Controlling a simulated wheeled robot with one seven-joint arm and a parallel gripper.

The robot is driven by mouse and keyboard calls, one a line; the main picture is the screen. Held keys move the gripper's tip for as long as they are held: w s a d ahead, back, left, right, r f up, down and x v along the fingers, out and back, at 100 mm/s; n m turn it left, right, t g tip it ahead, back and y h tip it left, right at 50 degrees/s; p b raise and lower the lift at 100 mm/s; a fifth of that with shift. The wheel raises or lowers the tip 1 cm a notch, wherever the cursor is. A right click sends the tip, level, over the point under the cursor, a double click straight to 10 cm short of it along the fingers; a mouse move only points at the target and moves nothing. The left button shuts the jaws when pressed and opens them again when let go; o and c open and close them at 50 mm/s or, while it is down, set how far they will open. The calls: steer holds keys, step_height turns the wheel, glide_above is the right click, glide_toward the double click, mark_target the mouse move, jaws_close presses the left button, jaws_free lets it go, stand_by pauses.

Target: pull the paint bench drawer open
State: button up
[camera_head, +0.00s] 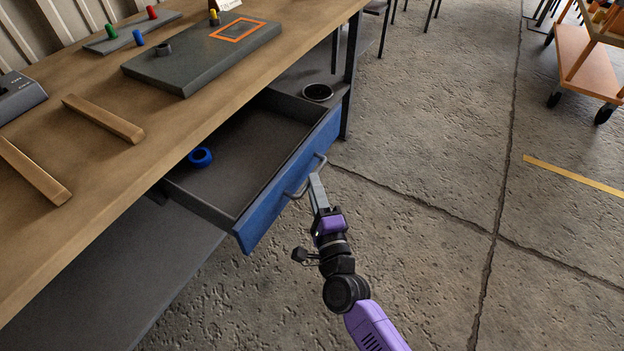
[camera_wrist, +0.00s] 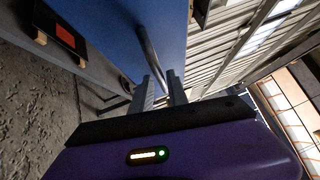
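The paint bench drawer stands well out from under the wooden bench top, its inside open to view. Its blue front (camera_head: 268,205) faces right and carries a grey bar handle (camera_head: 295,192). A blue ring (camera_head: 200,157) lies inside on the dark drawer floor. My gripper (camera_head: 316,182) is at the handle, reaching from the lower right. In the wrist view the two grey fingers (camera_wrist: 161,88) stand close together, one on each side of the handle bar (camera_wrist: 150,52), shut on it. The blue drawer front (camera_wrist: 105,35) also shows there.
The bench top (camera_head: 105,185) holds two wooden strips (camera_head: 104,118), a dark plate (camera_head: 195,60) with an orange outline, and coloured pegs. A dark round container (camera_head: 317,92) sits beyond the drawer. The concrete floor to the right is clear up to an orange cart (camera_head: 588,65).

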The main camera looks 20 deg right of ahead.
steer(key=shift+s+a+f, duration=0.1)
steer(key=shift+s+a, duration=0.05)
steer(key=shift+s, duration=0.75)
steer(key=shift+s+a+f, duration=0.15)
steer(key=shift+s, duration=0.7)
steer(key=shift+s+a+f, duration=0.1)
steer(key=shift+s+a, duration=0.05)
steer(key=shift+s, duration=0.75)
steer(key=s+r+n+g+y+p, duration=0.1)
steer(key=s+r+n+p, duration=0.2)
steer(key=s+r+n, duration=0.3)
steer(key=s+r+n+g+y+p, duration=0.1)
steer(key=s+r+n+p, duration=0.3)
steer(key=s, duration=1.2)
steer(key=s+r+n+g+y+p, duration=0.1)
steer(key=s+r+n+p, duration=0.3)
steer(key=s+r+n, duration=0.6)
steer(key=shift+s+d+n+g, duration=0.3)
steer(key=shift+s+n+g, duration=0.4)
steer(key=shift+s, duration=0.3)
